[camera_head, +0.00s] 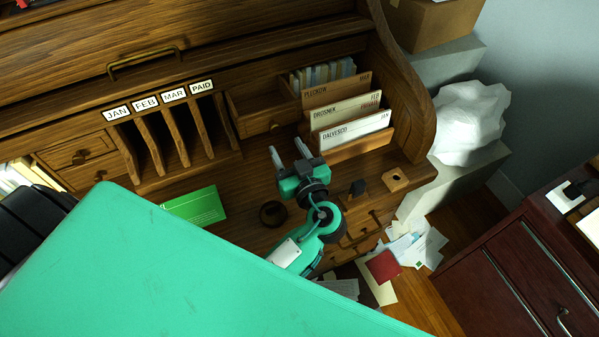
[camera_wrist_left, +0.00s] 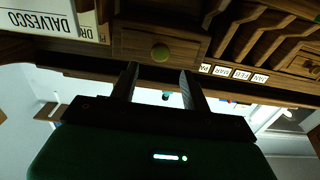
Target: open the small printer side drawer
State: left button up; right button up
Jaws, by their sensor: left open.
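A small wooden desk drawer (camera_head: 258,124) with a round knob (camera_head: 275,126) sits between the labelled slots and the card holder. Its front and knob show in the left wrist view (camera_wrist_left: 160,52). I cannot tell whether it is fully shut. My left gripper (camera_head: 289,151) is open and empty, in front of and below this drawer, apart from the knob. In the left wrist view its two fingers (camera_wrist_left: 158,74) point toward the drawer front, with the knob roughly between them. No printer is clearly seen. My right gripper is out of view.
A card holder (camera_head: 350,147) stands right of the drawer. Labelled slots (camera_head: 160,140) and a green card (camera_head: 197,206) are to the left. A dark round cup (camera_head: 273,213) stands near my left arm. A red-brown cabinet (camera_head: 520,265) is at lower right.

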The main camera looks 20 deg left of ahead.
pick_arm(q)
jog(key=b+v, duration=0.1)
jog(key=v, duration=0.6)
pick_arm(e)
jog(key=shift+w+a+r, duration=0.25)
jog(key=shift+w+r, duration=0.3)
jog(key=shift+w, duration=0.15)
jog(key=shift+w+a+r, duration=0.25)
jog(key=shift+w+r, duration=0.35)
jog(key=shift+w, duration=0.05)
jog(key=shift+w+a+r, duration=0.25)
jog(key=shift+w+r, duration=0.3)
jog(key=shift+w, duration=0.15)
pick_arm(q)
jog(key=shift+s+d, duration=0.1)
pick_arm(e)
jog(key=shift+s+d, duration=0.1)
